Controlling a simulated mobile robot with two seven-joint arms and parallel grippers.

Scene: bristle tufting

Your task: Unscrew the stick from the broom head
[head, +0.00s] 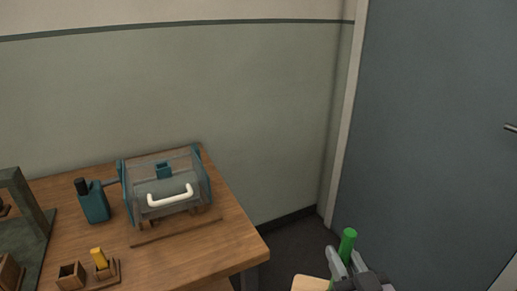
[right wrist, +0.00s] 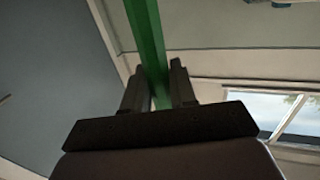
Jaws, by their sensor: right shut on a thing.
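A green stick (head: 348,243) stands close to upright at the bottom of the head view, right of the table. My right gripper (head: 349,260) is shut on it, with the stick's rounded top end above the fingers. In the right wrist view the green stick (right wrist: 147,40) runs between the two fingers (right wrist: 158,88). A pale wooden piece (head: 309,284) shows at the bottom edge beside the gripper; I cannot tell whether it is the broom head. The stick's lower end is out of view. My left gripper is not in view.
A wooden table (head: 232,240) stands at left. It holds a clear box with a white handle (head: 171,195), a teal holder (head: 93,203), small wooden blocks (head: 71,275) and a dark frame (head: 30,215). A grey door (head: 445,120) is at right.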

